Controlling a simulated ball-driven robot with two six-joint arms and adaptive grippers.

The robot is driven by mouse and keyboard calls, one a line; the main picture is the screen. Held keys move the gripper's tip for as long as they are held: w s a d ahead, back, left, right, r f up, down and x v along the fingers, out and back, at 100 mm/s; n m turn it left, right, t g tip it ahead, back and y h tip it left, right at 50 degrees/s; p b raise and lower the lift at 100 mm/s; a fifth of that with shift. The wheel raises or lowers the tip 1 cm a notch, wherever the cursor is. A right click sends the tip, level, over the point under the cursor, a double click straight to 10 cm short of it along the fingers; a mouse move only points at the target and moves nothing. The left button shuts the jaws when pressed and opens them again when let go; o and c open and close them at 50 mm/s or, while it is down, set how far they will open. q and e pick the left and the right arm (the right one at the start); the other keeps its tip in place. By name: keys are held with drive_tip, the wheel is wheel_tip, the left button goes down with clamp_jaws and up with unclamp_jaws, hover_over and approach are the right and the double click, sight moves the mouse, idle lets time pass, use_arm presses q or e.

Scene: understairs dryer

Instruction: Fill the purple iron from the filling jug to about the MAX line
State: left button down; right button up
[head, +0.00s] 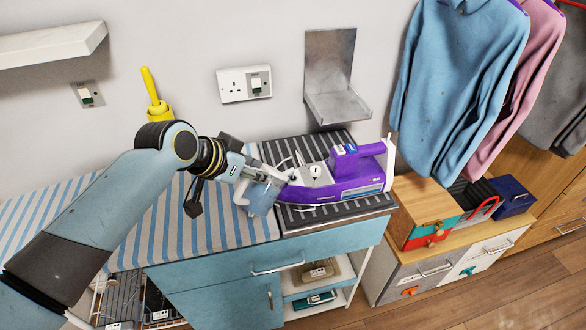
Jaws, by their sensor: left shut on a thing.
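The purple iron (335,190) lies on a dark ribbed rest (282,148), its nose to the left and its heel to the right. The filling jug (262,196), pale blue and see-through with a whitish handle, is just left of the iron's nose. My left gripper (243,179) is shut on the jug and holds it close beside the iron, apparently tilted towards it. I cannot tell whether the jug's lip touches the iron. The water level and the MAX line are too small to make out. My right gripper is out of view.
A blue-and-white striped board (160,222) lies left of the rest. A metal bracket (335,88) and a socket (244,84) are on the wall behind. Shirts (460,85) hang at the right above boxes (425,207). A yellow-handled thing (155,97) stands behind my arm.

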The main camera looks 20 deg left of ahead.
use_arm(q)
drive_tip(key=shift+w+r+p, duration=0.1)
drive_tip(key=shift+p, duration=0.35)
idle(0.6)
drive_tip(key=shift+r+p, duration=0.1)
drive_tip(key=shift+p, duration=0.25)
idle(0.4)
drive_tip(key=shift+w+p, duration=0.1)
drive_tip(key=shift+p, duration=0.3)
drive_tip(key=shift+r+g, duration=0.15)
drive_tip(key=shift+g, duration=0.15)
